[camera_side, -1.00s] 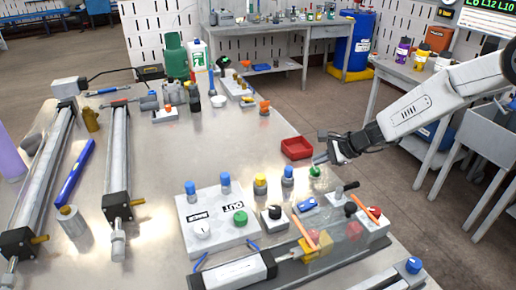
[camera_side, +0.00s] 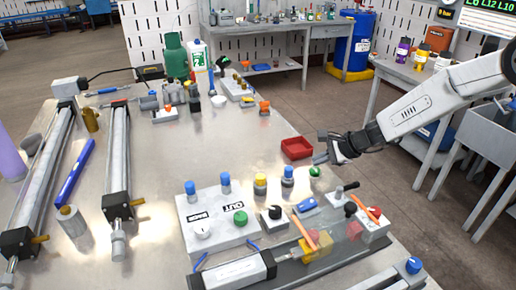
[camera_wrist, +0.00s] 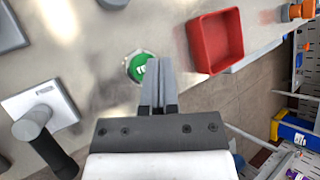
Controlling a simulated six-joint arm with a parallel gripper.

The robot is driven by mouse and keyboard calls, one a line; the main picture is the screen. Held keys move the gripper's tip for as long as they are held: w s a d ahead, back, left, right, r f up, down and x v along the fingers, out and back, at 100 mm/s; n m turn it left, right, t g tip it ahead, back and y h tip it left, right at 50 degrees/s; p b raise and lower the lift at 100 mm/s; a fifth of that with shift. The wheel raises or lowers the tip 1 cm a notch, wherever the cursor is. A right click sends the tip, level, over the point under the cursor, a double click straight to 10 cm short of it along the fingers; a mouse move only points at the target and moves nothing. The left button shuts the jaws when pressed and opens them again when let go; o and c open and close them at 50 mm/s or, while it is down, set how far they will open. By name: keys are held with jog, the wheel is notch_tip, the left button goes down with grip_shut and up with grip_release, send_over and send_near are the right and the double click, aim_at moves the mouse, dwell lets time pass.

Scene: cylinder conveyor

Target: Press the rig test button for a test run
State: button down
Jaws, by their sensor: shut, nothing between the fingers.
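A round green button (camera_side: 315,171) sits on the table just in front of the red tray in the side view. It also shows in the wrist view (camera_wrist: 134,66), with a white mark on its top, partly covered by my fingers. My gripper (camera_side: 319,158) is shut and empty, its tips close above the button. In the wrist view its fingers (camera_wrist: 158,66) overlap the button's right side; I cannot tell whether they touch it. A second green button (camera_side: 240,218) is on the grey box labelled OUT.
The red tray (camera_side: 296,148) stands right behind the green button. A lever switch (camera_side: 344,188), a blue-topped knob (camera_side: 288,176) and a yellow-topped knob (camera_side: 260,184) stand near it. A clear-covered cylinder rig (camera_side: 318,246) lies in front. The table behind the knobs is mostly bare.

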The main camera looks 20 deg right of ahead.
aim_at(319, 170)
jog(key=shift+f, duration=0.9)
dwell(1.4)
jog(key=shift+r, duration=0.95)
jog(key=shift+r, duration=2.45)
jog(key=shift+s, duration=0.1)
jog(key=s+d+n+g+h, duration=0.1)
jog(key=s+n, duration=0.1)
jog(key=s, duration=0.2)
jog(key=s+d+f+n+g+h, duration=0.1)
jog(key=s+n, duration=0.2)
jog(key=s, duration=0.1)
jog(key=s+n+g+h, duration=0.1)
jog(key=s+n, duration=0.2)
jog(key=s, duration=0.2)
jog(key=shift+s+d+f, duration=0.1)
jog(key=shift+d+f, duration=0.05)
jog(key=shift+d, duration=0.25)
jog(key=s+d+f+n+g+h, duration=0.1)
jog(key=s+d+n+h, duration=0.2)
jog(key=s+n, duration=0.7)
jog(key=s+d, duration=0.1)
jog(key=s, duration=0.3)
jog(key=shift+d+f+n, duration=0.15)
jog(key=shift+d+n, duration=0.1)
jog(key=shift+n, duration=0.05)
